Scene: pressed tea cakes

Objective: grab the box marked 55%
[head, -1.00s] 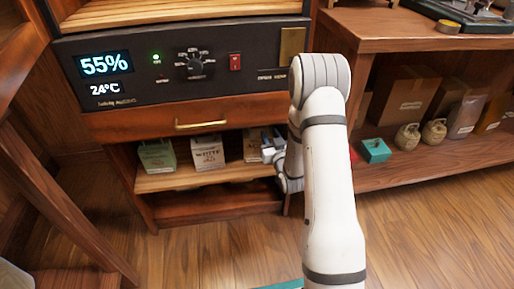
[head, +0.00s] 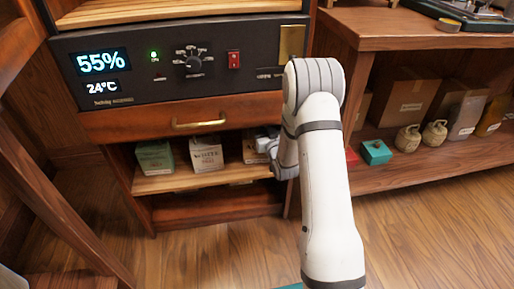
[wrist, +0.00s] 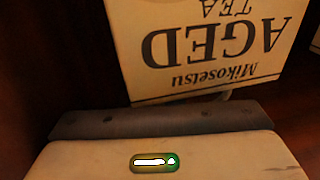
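The 55% mark shows in the head view on the lit display (head: 102,62) of the black control panel, not on a box. Three small boxes stand on the shelf below: a green one (head: 155,158), a white one (head: 207,156) and a pale one (head: 251,152) at the right. My gripper (head: 267,143) is at the pale box, partly hidden by my arm. In the wrist view a cream box (wrist: 205,45) reads "Mikosetsu AGED TEA" upside down, close in front of my gripper. Its fingers are not clear, so I cannot tell their opening or contact.
A drawer with a brass handle (head: 199,124) is above the boxes' shelf (head: 180,182). To the right, another shelf (head: 440,165) holds a teal box (head: 376,152), two small jars and cartons.

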